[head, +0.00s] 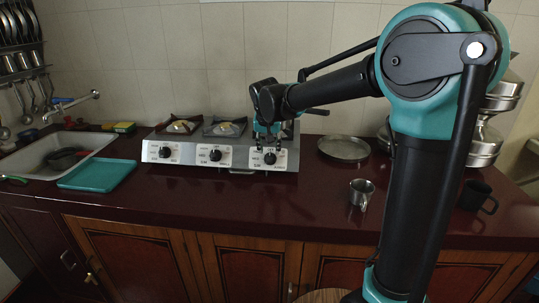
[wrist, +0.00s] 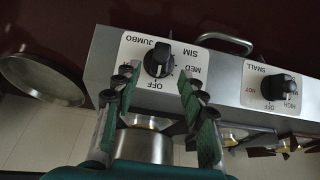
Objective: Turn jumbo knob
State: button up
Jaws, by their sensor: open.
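The jumbo knob (wrist: 158,60) is a round black knob on a white plate marked JUMBO, SIM, MED and OFF, upside down in the wrist view. In the head view it is the rightmost knob (head: 270,158) on the stove front. The steel stove (head: 187,153) stands on the counter. My gripper (wrist: 156,77) is open, with its two green-padded fingers spread to either side of the knob's OFF side. No finger visibly grips the knob. In the head view my gripper (head: 267,134) is at the stove's right end, just above the knob, hiding the burner behind.
The small-burner knob (wrist: 278,87) and a metal handle (wrist: 226,41) are beside the jumbo plate. A round metal tray (head: 344,148) lies right of the stove. A metal mug (head: 361,193) and black mug (head: 477,196) stand farther right. The counter before the stove is clear.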

aim_at(270, 155)
jog(key=shift+x, duration=1.9)
jog(key=shift+c, duration=0.3)
grip_shut()
